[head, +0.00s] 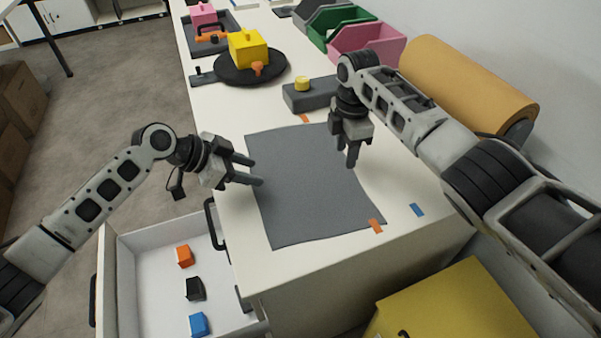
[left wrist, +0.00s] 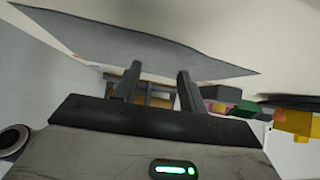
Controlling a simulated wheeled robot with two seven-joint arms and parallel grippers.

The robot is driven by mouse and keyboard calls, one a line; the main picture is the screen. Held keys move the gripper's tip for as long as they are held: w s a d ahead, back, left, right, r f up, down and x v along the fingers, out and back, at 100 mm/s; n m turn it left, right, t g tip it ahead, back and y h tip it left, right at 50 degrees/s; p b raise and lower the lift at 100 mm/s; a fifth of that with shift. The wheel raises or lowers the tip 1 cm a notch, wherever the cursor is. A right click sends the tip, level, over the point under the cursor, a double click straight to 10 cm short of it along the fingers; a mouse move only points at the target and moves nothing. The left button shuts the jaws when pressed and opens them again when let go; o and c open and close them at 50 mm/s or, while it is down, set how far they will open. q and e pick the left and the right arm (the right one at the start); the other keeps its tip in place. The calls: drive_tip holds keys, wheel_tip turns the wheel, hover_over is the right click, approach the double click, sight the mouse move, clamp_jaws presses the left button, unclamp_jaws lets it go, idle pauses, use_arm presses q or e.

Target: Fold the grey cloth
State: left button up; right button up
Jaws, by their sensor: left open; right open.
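The grey cloth (head: 310,195) lies spread flat on the white counter, with no fold visible. It also shows in the left wrist view (left wrist: 130,45). My left gripper (head: 261,172) is open and empty at the cloth's left edge, its fingertips over that edge. In the left wrist view its two fingers (left wrist: 158,75) stand apart with the cloth beyond them. My right gripper (head: 351,160) is open and points down over the upper right part of the cloth. I cannot tell whether either gripper touches the cloth.
An orange marker (head: 375,226) and a blue marker (head: 417,210) lie near the cloth's lower right. A grey block with a yellow knob (head: 302,84) stands behind the cloth. An open drawer (head: 150,240) with small blocks sticks out at left. A brown roll (head: 465,85) lies along the wall.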

use_arm(q)
drive_tip(key=shift+f, duration=1.2)
use_arm(e)
drive_tip(key=shift+f, duration=1.2)
use_arm(q)
drive_tip(key=shift+f, duration=0.25)
use_arm(e)
drive_tip(key=shift+f, duration=0.25)
use_arm(q)
drive_tip(key=shift+r, duration=0.15)
drive_tip(key=shift+c, duration=1.4)
use_arm(e)
drive_tip(key=shift+r, duration=0.15)
drive_tip(key=shift+c, duration=1.4)
use_arm(q)
clamp_jaws()
use_arm(e)
clamp_jaws()
drive_tip(key=shift+r, duration=0.1)
